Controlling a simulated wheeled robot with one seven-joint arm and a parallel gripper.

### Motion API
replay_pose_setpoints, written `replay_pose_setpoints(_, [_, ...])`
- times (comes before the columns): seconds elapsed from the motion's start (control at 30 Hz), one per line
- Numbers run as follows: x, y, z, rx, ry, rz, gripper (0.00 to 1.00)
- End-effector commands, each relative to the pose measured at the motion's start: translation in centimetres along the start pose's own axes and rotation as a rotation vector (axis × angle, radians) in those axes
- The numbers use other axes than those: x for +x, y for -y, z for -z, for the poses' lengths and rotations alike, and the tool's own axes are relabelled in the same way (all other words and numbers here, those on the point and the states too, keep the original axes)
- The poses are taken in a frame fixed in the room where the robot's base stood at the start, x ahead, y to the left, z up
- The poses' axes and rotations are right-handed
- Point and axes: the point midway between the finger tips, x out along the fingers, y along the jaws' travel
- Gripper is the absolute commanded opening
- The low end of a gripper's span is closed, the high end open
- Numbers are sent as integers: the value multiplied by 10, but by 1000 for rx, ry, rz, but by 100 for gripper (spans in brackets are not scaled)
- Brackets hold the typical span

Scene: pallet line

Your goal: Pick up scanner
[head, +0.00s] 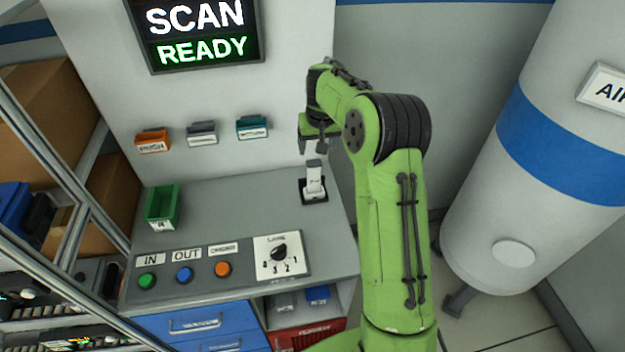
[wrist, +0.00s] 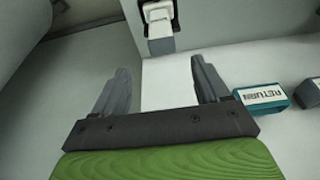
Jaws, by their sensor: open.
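The scanner (head: 314,181) is a small white handheld unit with a grey top. It stands upright in a black holder (head: 322,198) at the right end of the grey counter. It also shows at the top of the wrist view (wrist: 160,22), partly cut off by the frame edge. My gripper (head: 312,150) is just above the scanner's top in the head view. In the wrist view its two grey fingers (wrist: 161,72) are spread with nothing between them, and the scanner lies beyond the tips.
Orange, grey and teal wall bins (head: 252,128) hang behind the counter. A green bin (head: 163,208) stands at the counter's left. Buttons and a lane dial (head: 279,253) line the front. A white-and-blue tank (head: 560,150) stands at right. The counter's middle is clear.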

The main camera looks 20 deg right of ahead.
Motion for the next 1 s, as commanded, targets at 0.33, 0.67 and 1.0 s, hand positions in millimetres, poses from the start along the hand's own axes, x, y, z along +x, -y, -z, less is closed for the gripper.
replay_pose_setpoints(0.33, [77,0,-1,0,3,1,74])
replay_pose_setpoints(0.67, [128,3,-2,1,3,0,74])
replay_pose_setpoints(1.0, [133,3,-2,0,1,-1,62])
